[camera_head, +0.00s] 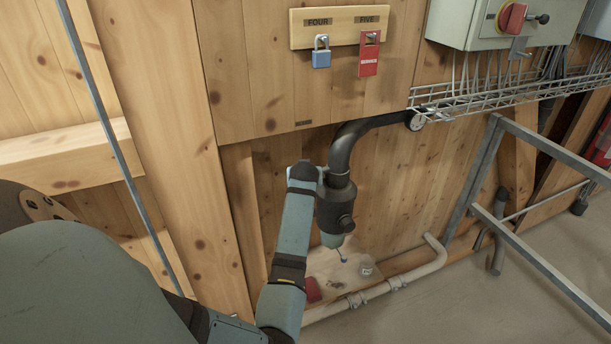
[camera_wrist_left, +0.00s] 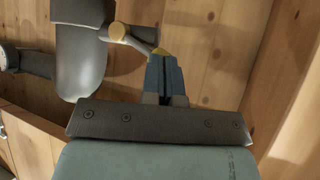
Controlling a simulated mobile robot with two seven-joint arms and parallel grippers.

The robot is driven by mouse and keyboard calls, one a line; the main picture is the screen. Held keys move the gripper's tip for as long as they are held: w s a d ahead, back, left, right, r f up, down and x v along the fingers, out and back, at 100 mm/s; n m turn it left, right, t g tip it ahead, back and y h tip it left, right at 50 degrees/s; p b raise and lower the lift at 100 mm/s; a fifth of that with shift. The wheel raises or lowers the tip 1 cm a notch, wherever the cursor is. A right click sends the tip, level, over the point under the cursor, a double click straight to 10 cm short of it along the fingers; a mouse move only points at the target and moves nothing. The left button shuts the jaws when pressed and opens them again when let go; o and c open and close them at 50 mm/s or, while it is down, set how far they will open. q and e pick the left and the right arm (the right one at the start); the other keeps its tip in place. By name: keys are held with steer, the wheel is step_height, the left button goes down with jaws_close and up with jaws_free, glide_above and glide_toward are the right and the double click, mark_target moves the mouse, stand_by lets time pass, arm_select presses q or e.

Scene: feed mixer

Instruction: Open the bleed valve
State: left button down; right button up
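In the left wrist view, a grey valve body (camera_wrist_left: 80,65) stands left of centre. From its upper right a thin lever (camera_wrist_left: 138,42) with brass-coloured ends slants down to the right. My left gripper (camera_wrist_left: 165,58) has narrow blue-grey fingers close together, their tips at or very near the lever's far end. I cannot tell whether they grip it or just touch it. In the head view my left arm (camera_head: 295,225) reaches up beside the black bent pipe (camera_head: 370,130). The fingers' contact is too small to make out there. My right gripper is not in view.
A wire cable tray (camera_head: 500,92) and metal railing (camera_head: 550,150) lie to the right. A pale pipe (camera_head: 400,283) runs low along the wall.

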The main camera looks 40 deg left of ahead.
arm_select(q)
steer(key=shift+w+d, duration=0.1)
steer(key=shift+w, duration=0.1)
steer(key=shift+w+d, duration=0.3)
steer(key=shift+w, duration=0.05)
steer(key=shift+d, duration=0.1)
